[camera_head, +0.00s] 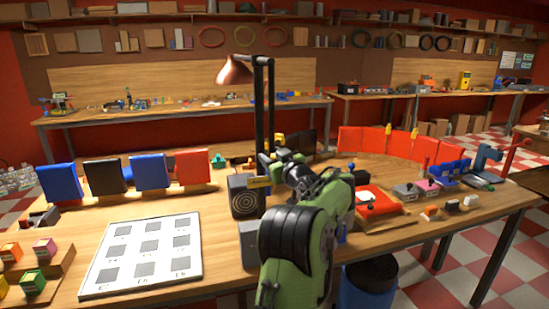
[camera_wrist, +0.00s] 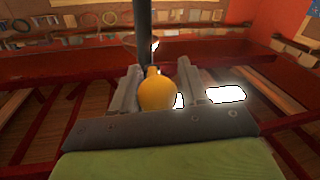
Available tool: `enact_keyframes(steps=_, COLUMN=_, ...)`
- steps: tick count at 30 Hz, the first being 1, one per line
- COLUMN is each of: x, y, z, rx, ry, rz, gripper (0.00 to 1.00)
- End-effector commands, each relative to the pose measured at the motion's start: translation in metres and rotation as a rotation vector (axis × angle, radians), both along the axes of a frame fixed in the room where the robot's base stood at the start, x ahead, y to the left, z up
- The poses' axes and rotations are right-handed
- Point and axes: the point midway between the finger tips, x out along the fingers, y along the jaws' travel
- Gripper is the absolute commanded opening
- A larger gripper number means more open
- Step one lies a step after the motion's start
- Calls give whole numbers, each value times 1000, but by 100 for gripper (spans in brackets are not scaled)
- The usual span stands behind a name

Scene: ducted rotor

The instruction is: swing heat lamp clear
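The heat lamp has a copper-coloured shade (camera_head: 234,72) at the end of a short arm on a tall black post (camera_head: 259,125), standing on the bench. The shade hangs left of the post in the head view. In the wrist view the dark post (camera_wrist: 143,35) rises beyond my gripper. A round yellow-orange knob (camera_wrist: 157,92) sits between the two grey fingers of my gripper (camera_wrist: 158,88). The fingers are apart, and a bright gap shows between the knob and the right finger. My arm hides most of the gripper in the head view.
A white board with grey squares (camera_head: 145,252) lies left of my arm. A black speaker-like box (camera_head: 244,196) stands by the post. Blue, black and red panels (camera_head: 150,171) stand at left, red panels (camera_head: 413,146) at right. A red tray (camera_head: 378,203) lies right of my arm.

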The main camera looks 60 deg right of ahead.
Motion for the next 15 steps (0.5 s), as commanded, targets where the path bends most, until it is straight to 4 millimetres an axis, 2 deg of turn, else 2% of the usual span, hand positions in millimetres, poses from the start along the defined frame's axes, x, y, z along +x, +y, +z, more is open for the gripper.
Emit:
enact_keyframes(steps=1, x=5, y=3, z=1, rx=1, ry=-4, rz=14, gripper=49)
enact_keyframes(steps=4, x=4, y=2, z=1, rx=1, ry=-3, rz=11, gripper=62)
enact_keyframes(steps=12, x=1, y=1, z=0, rx=1, ry=-2, rz=2, gripper=62)
enact_keyframes(steps=15, x=-8, y=7, z=-1, rx=1, ry=-2, rz=-1, gripper=62)
